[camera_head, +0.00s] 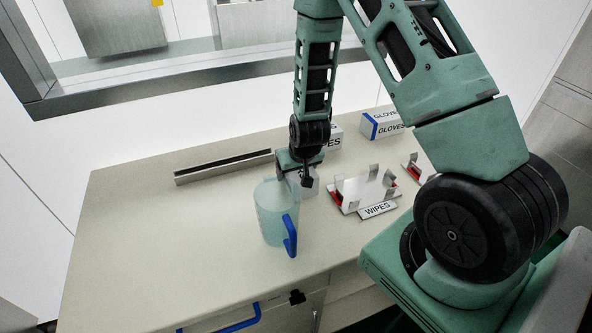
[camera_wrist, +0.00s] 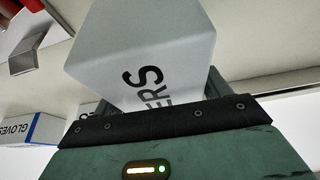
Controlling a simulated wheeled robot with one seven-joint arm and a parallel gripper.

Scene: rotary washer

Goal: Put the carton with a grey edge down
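My gripper (camera_head: 299,165) reaches down over the worktop, just behind the jug. In the head view only a small part of this carton (camera_head: 311,186) shows below the gripper, beside the jug. I cannot tell which edge is grey, or whether the carton touches the worktop.
A translucent jug (camera_head: 270,212) with a blue handle stands close in front. A metal holder (camera_head: 360,191) labelled "WIPES" is to the right. A gloves carton (camera_head: 383,126) and a partly hidden carton (camera_head: 336,138) stand behind. A metal rail (camera_head: 225,167) lies left; the left worktop (camera_head: 150,235) is clear.

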